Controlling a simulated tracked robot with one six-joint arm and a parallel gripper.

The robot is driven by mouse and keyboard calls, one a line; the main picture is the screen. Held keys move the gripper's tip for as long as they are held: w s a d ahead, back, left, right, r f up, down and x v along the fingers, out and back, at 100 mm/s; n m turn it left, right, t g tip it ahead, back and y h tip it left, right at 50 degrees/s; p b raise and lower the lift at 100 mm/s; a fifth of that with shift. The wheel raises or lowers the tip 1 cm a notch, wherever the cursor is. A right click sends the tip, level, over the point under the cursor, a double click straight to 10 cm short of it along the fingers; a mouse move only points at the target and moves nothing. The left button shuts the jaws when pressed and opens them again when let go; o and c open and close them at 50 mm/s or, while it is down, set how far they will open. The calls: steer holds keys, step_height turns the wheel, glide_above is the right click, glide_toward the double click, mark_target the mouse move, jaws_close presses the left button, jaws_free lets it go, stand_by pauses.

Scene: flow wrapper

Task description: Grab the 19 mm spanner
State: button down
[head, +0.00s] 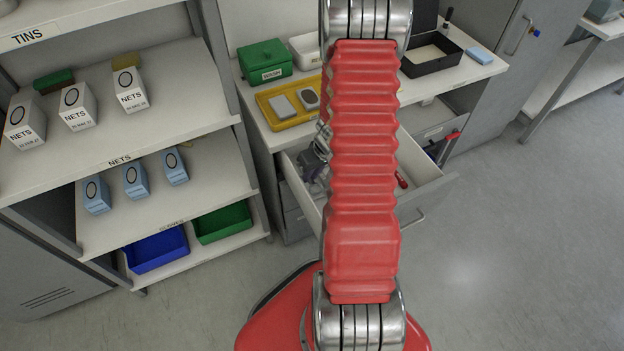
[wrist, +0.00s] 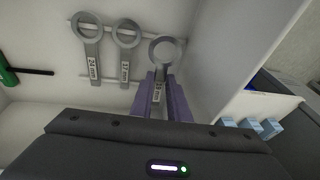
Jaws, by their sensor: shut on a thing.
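In the wrist view three ring-ended grey spanners are in the drawer. The left spanner (wrist: 90,46) has a label that looks like 24 mm, and the middle spanner (wrist: 126,46) one that looks like 17 mm. My gripper (wrist: 160,78) is shut on the right spanner (wrist: 165,50), its purple fingers on either side of the shaft below the ring. This spanner's label is between the fingers and too small to read surely. In the head view my arm hides most of the open drawer (head: 425,192) and the spanners.
A drawer wall (wrist: 225,50) rises close to the right of the held spanner. A green-handled tool (wrist: 10,72) lies at the left. On the counter are a yellow tray (head: 268,112), a green box (head: 265,60) and a black tray (head: 447,66). Shelves with net boxes (head: 132,90) stand left.

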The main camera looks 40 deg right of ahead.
mark_target(311, 179)
steer(key=shift+r, duration=2.6)
